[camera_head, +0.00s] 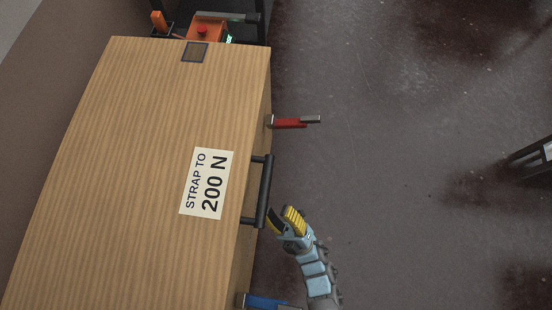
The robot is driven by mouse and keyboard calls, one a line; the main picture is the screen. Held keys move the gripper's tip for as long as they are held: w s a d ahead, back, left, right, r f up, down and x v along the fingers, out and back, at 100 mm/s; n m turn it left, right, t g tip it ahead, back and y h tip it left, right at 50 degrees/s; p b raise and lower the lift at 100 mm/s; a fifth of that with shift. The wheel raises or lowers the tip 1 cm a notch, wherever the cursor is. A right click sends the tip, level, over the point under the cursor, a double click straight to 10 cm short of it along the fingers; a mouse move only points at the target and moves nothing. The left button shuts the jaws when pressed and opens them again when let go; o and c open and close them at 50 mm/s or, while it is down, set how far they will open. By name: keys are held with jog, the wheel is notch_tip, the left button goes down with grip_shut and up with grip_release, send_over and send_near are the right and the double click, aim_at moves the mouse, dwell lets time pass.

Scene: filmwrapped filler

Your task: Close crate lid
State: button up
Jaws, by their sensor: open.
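A large wooden crate fills the left of the head view, and its lid (125,170) shows as a broad flat wood-grain surface. A white label (208,184) reading "STRAP TO 200 N" is on it. A black bar handle (264,192) is fixed along the right edge. My gripper (283,217) has yellow fingertips and is open, beside the lower end of the handle. I cannot tell whether a fingertip touches the handle. Nothing shows between the fingers. The crate's inside is hidden from this view.
A red latch (288,124) sticks out from the crate's right side above the handle, and a blue one (265,301) below it. An orange device with a red button (202,31) stands at the far end. The grey floor (400,170) to the right is mostly free, with a dark frame (535,155) at the edge.

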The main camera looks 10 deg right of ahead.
jog(key=s+d+f+b, duration=0.1)
jog(key=s+f+b, duration=0.2)
jog(key=f, duration=0.3)
dwell(0.7)
